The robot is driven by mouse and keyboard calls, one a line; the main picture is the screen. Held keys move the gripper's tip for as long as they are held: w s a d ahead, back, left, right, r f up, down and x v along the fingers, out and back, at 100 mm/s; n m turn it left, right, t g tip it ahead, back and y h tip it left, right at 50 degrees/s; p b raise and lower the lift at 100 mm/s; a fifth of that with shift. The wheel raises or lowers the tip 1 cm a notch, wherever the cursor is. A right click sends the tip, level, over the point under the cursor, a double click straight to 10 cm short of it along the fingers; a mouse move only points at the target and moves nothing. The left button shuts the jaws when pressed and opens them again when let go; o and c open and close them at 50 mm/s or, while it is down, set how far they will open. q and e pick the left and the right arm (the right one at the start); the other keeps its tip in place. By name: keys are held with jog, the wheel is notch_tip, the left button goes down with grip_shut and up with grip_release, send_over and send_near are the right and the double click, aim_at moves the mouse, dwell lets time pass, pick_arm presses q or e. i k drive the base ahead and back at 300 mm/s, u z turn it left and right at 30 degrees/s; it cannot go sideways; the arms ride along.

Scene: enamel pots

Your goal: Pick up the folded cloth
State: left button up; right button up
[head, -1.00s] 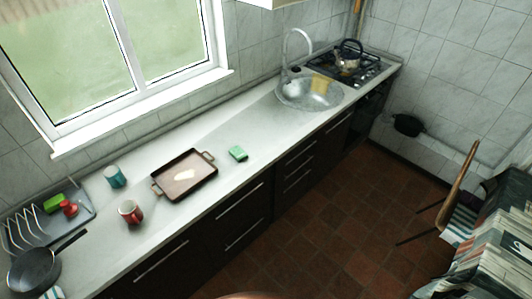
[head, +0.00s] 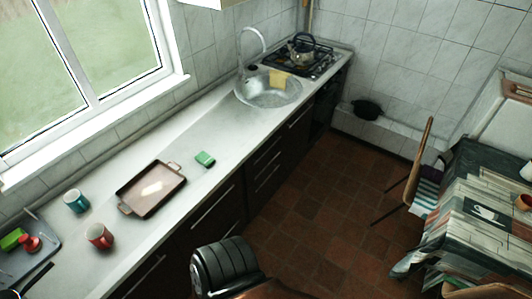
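No item is clearly identifiable as the folded cloth. A yellow piece (head: 279,78), which may be a cloth, hangs at the back of the round sink (head: 268,97). A small green block (head: 205,159) lies on the counter right of the tray; I cannot tell whether it is a sponge or cloth. A pale flat item with a dark mark (head: 488,213) lies on the table at right; its kind is unclear. Neither gripper's fingers show in this view.
The counter (head: 222,134) holds a brown tray (head: 150,189), a teal mug (head: 76,201), a red mug (head: 99,236) and a grey rack tray (head: 38,262) at left. A chair (head: 423,190) stands beside the covered table (head: 462,226). The tiled floor (head: 318,196) between is clear.

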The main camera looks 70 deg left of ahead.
aim_at(204, 158)
jog(key=z, duration=0.45)
jog(key=k, duration=1.15)
jog(key=u, duration=0.95)
